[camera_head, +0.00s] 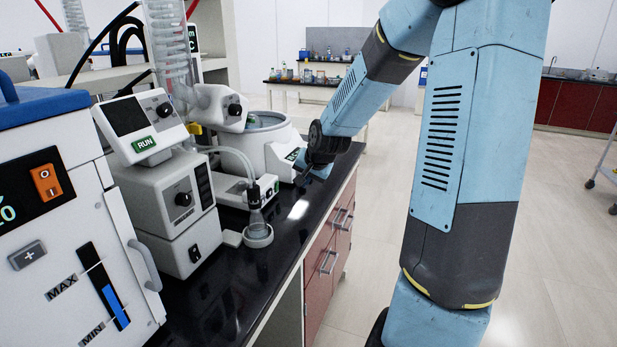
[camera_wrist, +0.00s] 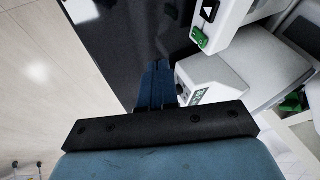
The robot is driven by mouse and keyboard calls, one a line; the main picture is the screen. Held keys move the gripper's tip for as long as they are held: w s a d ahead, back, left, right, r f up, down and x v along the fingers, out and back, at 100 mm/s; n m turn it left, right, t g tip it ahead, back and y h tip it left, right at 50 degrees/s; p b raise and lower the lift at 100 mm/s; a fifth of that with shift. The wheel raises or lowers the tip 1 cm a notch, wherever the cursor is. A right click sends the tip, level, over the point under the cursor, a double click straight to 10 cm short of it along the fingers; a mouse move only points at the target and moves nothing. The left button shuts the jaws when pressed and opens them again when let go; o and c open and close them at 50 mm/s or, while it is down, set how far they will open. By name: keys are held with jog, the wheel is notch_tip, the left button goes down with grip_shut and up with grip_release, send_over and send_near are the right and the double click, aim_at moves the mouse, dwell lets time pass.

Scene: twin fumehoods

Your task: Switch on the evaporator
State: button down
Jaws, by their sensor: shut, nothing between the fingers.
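The evaporator (camera_head: 168,200) is white and stands on the black bench top in the head view. It has a tilted panel with a dark screen and a green RUN label (camera_head: 145,143), a black knob (camera_head: 183,198) and a small black switch (camera_head: 194,253). Its round white bath (camera_head: 268,140) sits behind, with a small labelled panel. My gripper (camera_head: 306,178) is beside the bath's front, partly hidden by its dark wrist.
A white unit with a blue top (camera_head: 50,200) and an orange switch (camera_head: 46,182) stands at the left. A small glass flask (camera_head: 257,225) stands on the bench near the evaporator. The black bench top (camera_head: 290,220) has drawers below its right edge. The floor to the right is open.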

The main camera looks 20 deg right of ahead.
jog(key=shift+v, duration=1.4)
jog(key=shift+s+d+f, duration=0.15)
jog(key=shift+s+d, duration=0.05)
jog(key=shift+s, duration=0.05)
jog(key=s+a+r+n, duration=0.1)
jog(key=s+r, duration=0.3)
jog(key=s, duration=0.6)
jog(key=s+a+r+n+g, duration=0.1)
jog(key=s+r+n, duration=0.3)
jog(key=s, duration=0.6)
jog(key=s+a+r+n+h, duration=0.1)
jog(key=s+a+r+n, duration=0.1)
jog(key=s+r, duration=0.4)
jog(key=s+a, duration=0.1)
jog(key=s, duration=0.3)
jog(key=shift+r+g, duration=0.25)
jog(key=shift+g, duration=0.05)
